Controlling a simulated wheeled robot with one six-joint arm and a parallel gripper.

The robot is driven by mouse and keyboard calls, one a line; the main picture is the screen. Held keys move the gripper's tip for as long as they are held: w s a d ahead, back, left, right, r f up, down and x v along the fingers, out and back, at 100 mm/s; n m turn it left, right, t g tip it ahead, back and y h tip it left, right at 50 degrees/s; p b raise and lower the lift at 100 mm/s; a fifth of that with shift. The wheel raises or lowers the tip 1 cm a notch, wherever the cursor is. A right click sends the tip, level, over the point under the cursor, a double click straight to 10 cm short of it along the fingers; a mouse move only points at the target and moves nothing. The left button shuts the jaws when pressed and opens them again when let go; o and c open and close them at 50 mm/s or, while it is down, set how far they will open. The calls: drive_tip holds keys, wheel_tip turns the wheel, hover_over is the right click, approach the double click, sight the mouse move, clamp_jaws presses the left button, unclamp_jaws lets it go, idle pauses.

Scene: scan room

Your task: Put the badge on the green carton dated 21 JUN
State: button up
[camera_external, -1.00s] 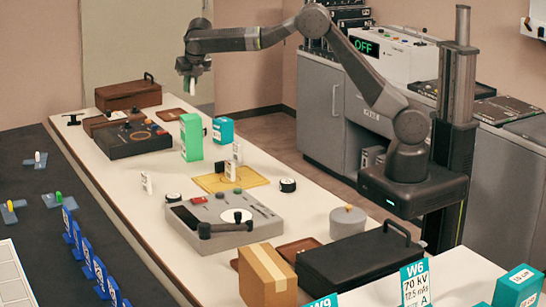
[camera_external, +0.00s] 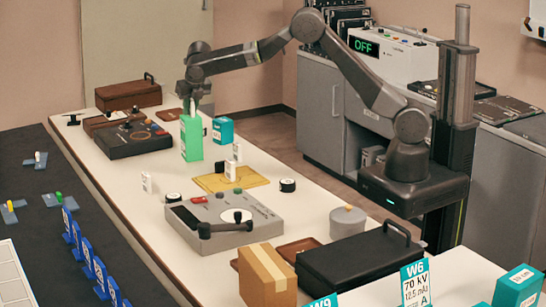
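The green carton (camera_external: 191,139) stands upright on the white table, toward its far end. A pale label strip shows on its left side, but its date is too small to read. My gripper (camera_external: 192,108) points down right over the carton's top. A small pale piece, apparently the badge (camera_external: 187,105), shows between its dark fingers, and the gripper looks shut on it. Whether it touches the carton's top cannot be told from this angle.
A teal carton (camera_external: 223,130) stands close to the green one's right. A dark control box (camera_external: 128,142) lies to its left. In front are a yellow tray (camera_external: 215,184), a small white tag (camera_external: 146,182) and a grey console (camera_external: 205,215).

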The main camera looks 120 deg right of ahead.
drive_tip(key=shift+o, duration=1.1)
drive_tip(key=shift+r, duration=0.25)
drive_tip(key=v, duration=1.2)
drive_tip(key=shift+b, duration=0.3)
